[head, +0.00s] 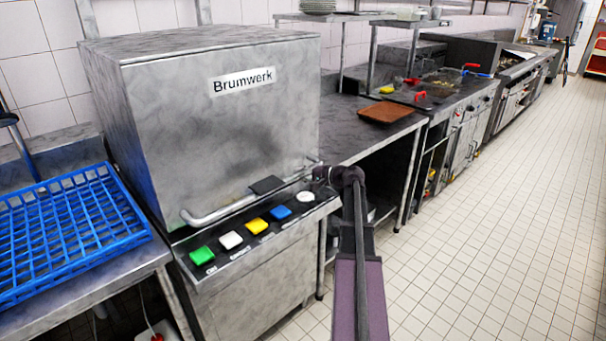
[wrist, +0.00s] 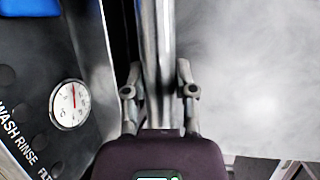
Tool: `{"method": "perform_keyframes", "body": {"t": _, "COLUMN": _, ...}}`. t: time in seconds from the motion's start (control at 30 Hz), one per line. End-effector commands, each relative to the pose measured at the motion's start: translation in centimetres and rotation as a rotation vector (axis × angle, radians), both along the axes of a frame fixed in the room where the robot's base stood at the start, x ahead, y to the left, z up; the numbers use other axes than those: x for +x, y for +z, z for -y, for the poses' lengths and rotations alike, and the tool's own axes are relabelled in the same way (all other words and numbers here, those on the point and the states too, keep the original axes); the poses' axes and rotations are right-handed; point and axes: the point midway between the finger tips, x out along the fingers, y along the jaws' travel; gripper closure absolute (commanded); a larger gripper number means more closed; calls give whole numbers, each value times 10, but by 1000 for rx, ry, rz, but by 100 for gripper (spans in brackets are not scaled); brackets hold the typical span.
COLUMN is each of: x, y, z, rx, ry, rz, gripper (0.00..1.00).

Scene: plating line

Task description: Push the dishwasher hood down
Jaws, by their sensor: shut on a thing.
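The dishwasher hood (head: 215,130), a large grey metal box labelled Brumwerk, sits low, its lower front edge just above the control panel. Its bar handle (head: 228,208) runs along the bottom of its front. My gripper (head: 320,172) is at the right end of the handle. In the wrist view the two fingers of my gripper (wrist: 158,85) stand on either side of the metal handle bar (wrist: 157,40), shut on it. The fingertips' contact is partly hidden by the bar.
The control panel (head: 238,245) has several coloured buttons and a round gauge (wrist: 69,104). A blue rack (head: 70,225) lies on the left counter. A brown tray (head: 386,112) is on the right counter. Tiled floor (head: 480,240) is clear at right.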

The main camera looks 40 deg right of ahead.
Motion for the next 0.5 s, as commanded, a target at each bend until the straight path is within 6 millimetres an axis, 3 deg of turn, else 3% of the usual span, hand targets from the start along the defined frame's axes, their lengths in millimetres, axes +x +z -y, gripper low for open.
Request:
{"method": "perform_keyframes", "body": {"t": 0.03, "x": -2, "y": -14, "z": -4, "rx": 0, "ry": 9, "rz": -2, "gripper": 100}}
{"method": "perform_keyframes", "body": {"t": 0.2, "x": -1, "y": -29, "z": -5, "rx": 0, "ry": 9, "rz": -2, "gripper": 100}}
{"method": "perform_keyframes", "body": {"t": 0.5, "x": -1, "y": -38, "z": -5, "rx": -1, "ry": 10, "rz": -3, "gripper": 100}}
